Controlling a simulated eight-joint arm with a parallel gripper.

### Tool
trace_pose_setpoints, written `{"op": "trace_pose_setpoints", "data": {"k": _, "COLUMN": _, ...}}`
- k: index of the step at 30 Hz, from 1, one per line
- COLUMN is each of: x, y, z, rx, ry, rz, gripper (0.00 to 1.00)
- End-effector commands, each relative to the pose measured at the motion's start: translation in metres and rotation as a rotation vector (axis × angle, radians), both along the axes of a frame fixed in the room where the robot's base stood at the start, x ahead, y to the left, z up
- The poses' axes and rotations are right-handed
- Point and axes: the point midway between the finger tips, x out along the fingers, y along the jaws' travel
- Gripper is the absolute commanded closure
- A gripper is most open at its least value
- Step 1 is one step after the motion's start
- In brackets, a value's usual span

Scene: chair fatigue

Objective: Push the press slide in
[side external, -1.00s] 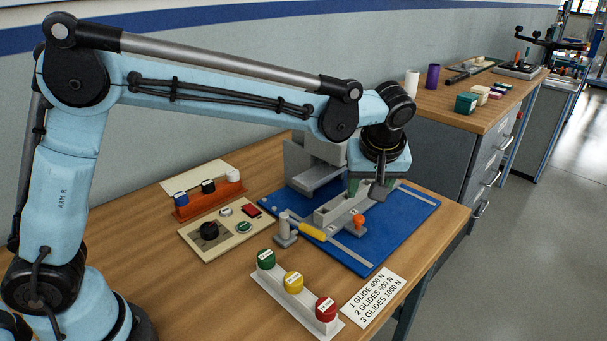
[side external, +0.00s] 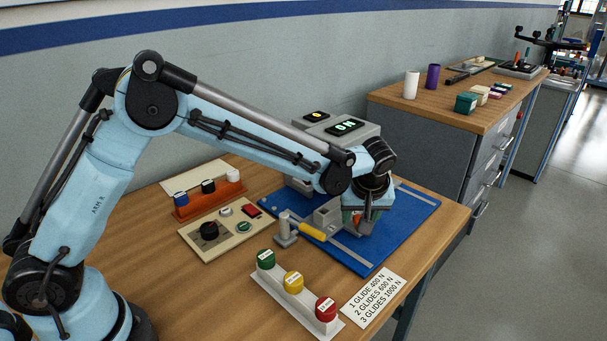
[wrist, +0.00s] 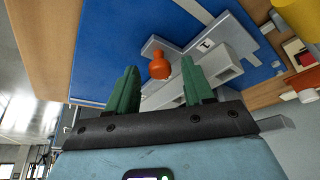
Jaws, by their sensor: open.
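The press slide (side external: 327,215) is a grey block on the blue base plate (side external: 408,213), partly hidden by my gripper in the side view. An orange knob (wrist: 160,66) stands at its near end; in the side view only a bit of it shows beside my fingers. My gripper (wrist: 158,72) is open, with its green fingers on either side of the knob in the wrist view. I cannot tell whether either finger touches it. The grey press (side external: 345,130) stands behind the slide, with a lit ON display.
The blue plate's right part is clear.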

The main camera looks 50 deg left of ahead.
Motion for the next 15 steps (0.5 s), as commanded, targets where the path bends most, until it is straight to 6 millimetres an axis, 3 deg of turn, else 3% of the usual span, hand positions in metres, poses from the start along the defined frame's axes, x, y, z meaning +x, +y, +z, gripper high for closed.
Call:
{"op": "trace_pose_setpoints", "data": {"k": 1, "x": 0.0000, "y": 0.0000, "z": 0.0001, "rx": 0.000, "ry": 0.000, "rz": 0.000, "gripper": 0.48}}
{"op": "trace_pose_setpoints", "data": {"k": 11, "x": 0.0000, "y": 0.0000, "z": 0.0004, "rx": 0.000, "ry": 0.000, "rz": 0.000, "gripper": 0.99}}
{"op": "trace_pose_setpoints", "data": {"k": 15, "x": -0.0001, "y": -0.0001, "z": 0.0005, "rx": 0.000, "ry": 0.000, "rz": 0.000, "gripper": 1.00}}
